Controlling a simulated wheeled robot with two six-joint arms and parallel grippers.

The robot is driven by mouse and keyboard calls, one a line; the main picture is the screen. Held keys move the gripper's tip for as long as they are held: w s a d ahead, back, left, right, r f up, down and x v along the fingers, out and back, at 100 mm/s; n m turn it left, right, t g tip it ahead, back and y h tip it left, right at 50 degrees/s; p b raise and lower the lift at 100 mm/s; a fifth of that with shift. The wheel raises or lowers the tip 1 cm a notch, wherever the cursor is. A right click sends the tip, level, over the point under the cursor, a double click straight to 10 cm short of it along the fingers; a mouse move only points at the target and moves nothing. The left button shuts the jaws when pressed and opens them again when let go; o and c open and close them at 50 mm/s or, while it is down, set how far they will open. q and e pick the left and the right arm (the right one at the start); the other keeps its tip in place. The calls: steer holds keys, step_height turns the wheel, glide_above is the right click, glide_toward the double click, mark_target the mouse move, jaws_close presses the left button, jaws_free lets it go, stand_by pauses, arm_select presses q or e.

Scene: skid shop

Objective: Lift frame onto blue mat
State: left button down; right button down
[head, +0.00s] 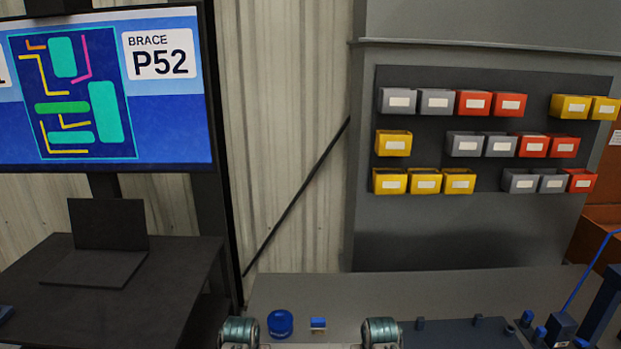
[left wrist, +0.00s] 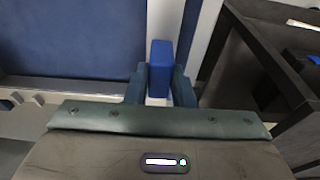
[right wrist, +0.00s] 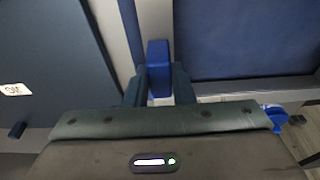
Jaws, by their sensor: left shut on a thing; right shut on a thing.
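My left gripper (left wrist: 159,84) is shut on a blue grip block (left wrist: 160,58), seen in the left wrist view. My right gripper (right wrist: 158,84) is shut on a matching blue grip block (right wrist: 158,55) in the right wrist view. Pale grey bars, which look like the frame (left wrist: 159,20), run beside these blocks; one also shows in the right wrist view (right wrist: 155,20). A dark blue surface, probably the blue mat (left wrist: 70,35), lies between the bars and also shows in the right wrist view (right wrist: 240,38). I cannot tell the frame's height above it.
A grey bench (head: 350,290) carries a blue round dish (head: 280,323), a small blue-topped block (head: 318,323) and a dark blue fixture (head: 465,336). A dark table (head: 120,295) stands at left, below a screen (head: 100,90). Coloured bins (head: 425,181) hang behind.

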arm_select(q)
steer(key=shift+f, duration=0.5)
arm_select(e)
steer(key=shift+f, duration=0.5)
steer(key=c, duration=1.2)
jaws_free()
steer(key=shift+o, duration=0.4)
arm_select(q)
steer(key=c, duration=1.2)
jaws_free()
steer(key=shift+o, duration=0.2)
steer(key=shift+o, duration=0.2)
steer(key=shift+s, duration=0.1)
